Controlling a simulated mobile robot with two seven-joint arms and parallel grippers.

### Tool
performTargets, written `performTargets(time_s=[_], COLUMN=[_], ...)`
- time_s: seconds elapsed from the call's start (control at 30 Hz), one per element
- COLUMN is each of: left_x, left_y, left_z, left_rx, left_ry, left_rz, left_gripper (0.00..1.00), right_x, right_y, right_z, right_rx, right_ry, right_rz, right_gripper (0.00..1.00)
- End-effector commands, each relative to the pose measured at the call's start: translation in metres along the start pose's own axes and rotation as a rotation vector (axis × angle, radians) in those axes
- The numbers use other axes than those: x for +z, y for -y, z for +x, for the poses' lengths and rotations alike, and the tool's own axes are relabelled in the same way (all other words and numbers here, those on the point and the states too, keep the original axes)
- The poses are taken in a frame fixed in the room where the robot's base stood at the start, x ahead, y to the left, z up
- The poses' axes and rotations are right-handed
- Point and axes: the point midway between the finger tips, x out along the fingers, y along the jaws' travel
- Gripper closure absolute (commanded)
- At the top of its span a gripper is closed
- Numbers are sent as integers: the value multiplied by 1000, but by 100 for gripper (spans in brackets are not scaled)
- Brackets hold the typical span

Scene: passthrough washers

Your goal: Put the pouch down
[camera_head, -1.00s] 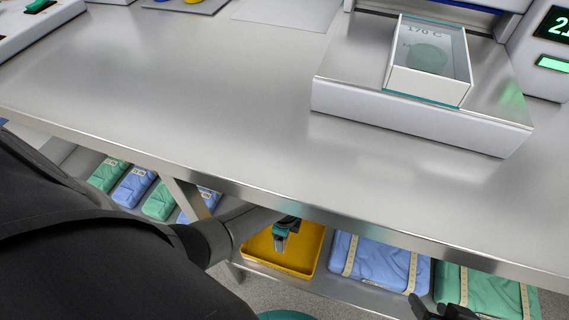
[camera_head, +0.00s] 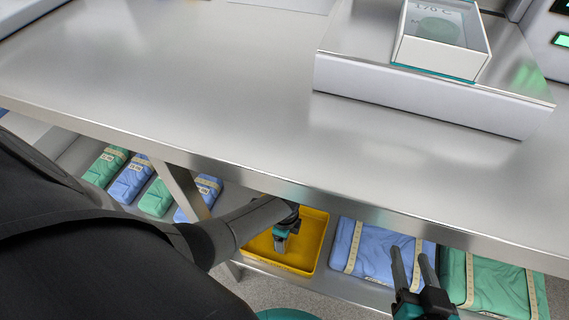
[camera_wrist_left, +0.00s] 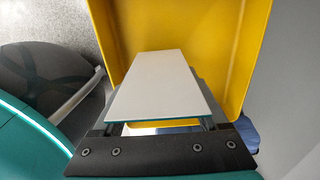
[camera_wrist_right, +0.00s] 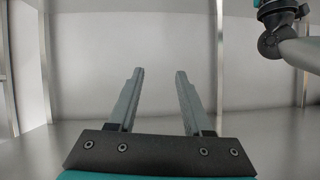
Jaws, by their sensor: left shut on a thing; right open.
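A flat white pouch (camera_wrist_left: 155,85) with a teal edge is between the fingers of my left gripper in the left wrist view. My left gripper (camera_head: 281,243) is shut on it, over the yellow tray (camera_head: 322,240) below the counter's front edge. The tray also fills the upper part of the left wrist view (camera_wrist_left: 255,45). I cannot tell whether the pouch touches the tray. In the head view I cannot make out the pouch. My right gripper (camera_head: 409,252) is open and empty, in front of the blue and green packs; its fingers also show apart in the right wrist view (camera_wrist_right: 159,72).
A steel counter (camera_head: 200,100) lies above the lower shelf, with its front edge close over my left gripper. A blue pack (camera_head: 365,250) and a green pack (camera_head: 495,285) lie right of the tray. A white-framed clear-topped box (camera_head: 440,40) stands on a device on the counter.

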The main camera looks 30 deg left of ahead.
Motion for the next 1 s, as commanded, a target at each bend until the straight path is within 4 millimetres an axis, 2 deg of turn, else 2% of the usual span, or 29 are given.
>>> performTargets(time_s=[0.3, 0.87, 0.9, 1.0], left_x=[0, 0, 0, 0], left_y=[0, 0, 0, 0], left_z=[16, 21, 20, 20], left_rx=[0, 0, 0, 0], left_ry=[0, 0, 0, 0], left_rz=[0, 0, 0, 0], left_gripper=[75, 75, 20, 9], right_x=[-8, -12, -13, -13], right_y=[17, 23, 23, 23], right_z=[1, -2, -2, -2], right_rx=[-45, -60, -60, -60], right_ry=[-184, -258, -259, -258], right_rz=[32, 47, 47, 47], right_gripper=[50, 50, 50, 50])
